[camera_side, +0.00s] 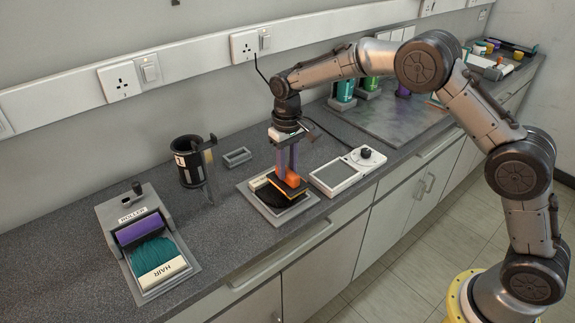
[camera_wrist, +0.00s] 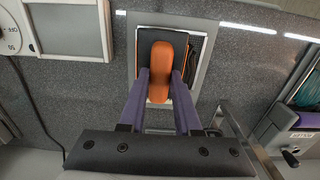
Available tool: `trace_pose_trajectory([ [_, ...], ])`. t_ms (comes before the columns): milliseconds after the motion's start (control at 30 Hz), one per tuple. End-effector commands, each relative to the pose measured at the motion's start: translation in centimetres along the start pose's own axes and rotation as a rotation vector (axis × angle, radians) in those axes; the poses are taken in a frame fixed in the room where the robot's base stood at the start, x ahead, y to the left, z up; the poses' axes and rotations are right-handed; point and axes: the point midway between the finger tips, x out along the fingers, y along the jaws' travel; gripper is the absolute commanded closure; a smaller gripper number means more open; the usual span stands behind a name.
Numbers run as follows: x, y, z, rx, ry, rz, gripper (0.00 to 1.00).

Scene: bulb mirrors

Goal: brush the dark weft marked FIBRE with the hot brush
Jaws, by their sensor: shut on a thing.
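My gripper (camera_side: 288,170) has purple fingers and is shut on the orange handle of a brush (camera_side: 291,181) with a broad, flat, dark head. The brush is over a grey tray (camera_side: 243,186) that holds the dark weft (camera_side: 272,200). A pale label strip at the tray's back left is partly hidden, and I cannot read it. In the wrist view the fingers (camera_wrist: 163,75) grip both sides of the brush handle (camera_wrist: 168,50). The brush covers much of the weft there. I cannot tell whether the head touches the weft.
A white control box (camera_side: 347,171) with a dial stands right of the tray. A black pot (camera_side: 188,165) on a stand and a small grey dish (camera_side: 237,156) are to the left. A tray marked HAIR with teal weft (camera_side: 152,252) and a purple roller (camera_side: 138,228) is farther left.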

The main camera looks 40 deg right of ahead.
Motion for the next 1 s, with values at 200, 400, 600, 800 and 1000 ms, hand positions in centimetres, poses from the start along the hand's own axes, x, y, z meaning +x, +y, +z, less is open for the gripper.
trace_pose_trajectory([
  [200, 0.5, 0.0, 0.0, 0.000, 0.001, 0.000, 1.00],
  [400, 0.9, 0.0, 0.0, 0.000, 0.001, 0.000, 1.00],
  [600, 1.4, 0.0, 0.0, 0.000, 0.001, 0.000, 1.00],
  [800, 1.8, 0.0, 0.0, 0.000, 0.001, 0.000, 1.00],
  [1000, 1.9, 0.0, 0.3, 0.000, 0.001, 0.000, 1.00],
])
